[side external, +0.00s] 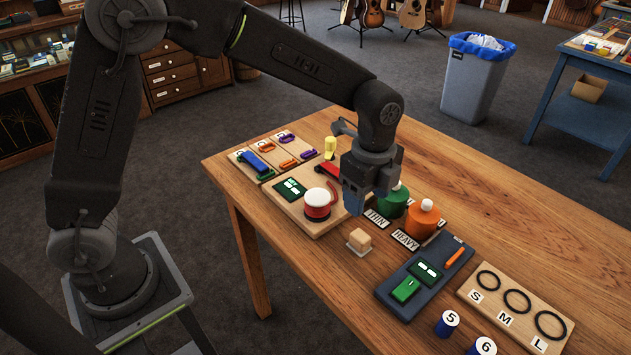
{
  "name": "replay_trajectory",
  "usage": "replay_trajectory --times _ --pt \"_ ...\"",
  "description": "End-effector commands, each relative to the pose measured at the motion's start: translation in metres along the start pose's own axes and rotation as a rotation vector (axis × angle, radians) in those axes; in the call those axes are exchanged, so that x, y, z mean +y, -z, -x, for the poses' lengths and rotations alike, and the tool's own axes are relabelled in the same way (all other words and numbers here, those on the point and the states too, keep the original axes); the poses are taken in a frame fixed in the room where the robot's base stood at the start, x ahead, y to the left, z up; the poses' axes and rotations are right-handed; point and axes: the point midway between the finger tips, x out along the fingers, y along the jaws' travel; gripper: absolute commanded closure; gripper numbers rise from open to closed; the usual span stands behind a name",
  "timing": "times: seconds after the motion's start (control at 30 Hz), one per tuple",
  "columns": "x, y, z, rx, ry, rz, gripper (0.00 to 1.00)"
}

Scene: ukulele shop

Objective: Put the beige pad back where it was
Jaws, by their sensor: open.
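A small beige block (359,238), which looks like the beige pad, rests on the wooden table (288,262). It sits on or against a thin, pale, flat piece; I cannot tell whether that is part of it. My gripper (354,208) points down above and slightly behind the beige block, apart from it. The jaws are open and I see nothing held between them. My gripper hides part of the table and the things behind it.
A wooden board (297,217) with a red-and-white round item (319,204) is left of my gripper. Orange (421,221) and green (393,199) containers stand close on its right, beside THIN and HEAVY labels. A dark tray (388,290) is at front right. The table's front left is clear.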

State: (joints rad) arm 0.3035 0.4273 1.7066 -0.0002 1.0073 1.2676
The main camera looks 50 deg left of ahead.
Motion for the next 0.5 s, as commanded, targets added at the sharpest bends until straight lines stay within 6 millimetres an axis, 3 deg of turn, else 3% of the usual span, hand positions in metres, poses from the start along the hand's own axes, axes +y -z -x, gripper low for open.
replay_trajectory --times 0.13,0.27,0.5 --pt "0.002 -0.004 0.006 0.003 0.009 0.026 0.39" --pt "0.016 -0.021 0.033 0.021 0.056 0.167 0.39" --pt "0.079 -0.073 0.096 0.106 0.193 0.661 0.39"
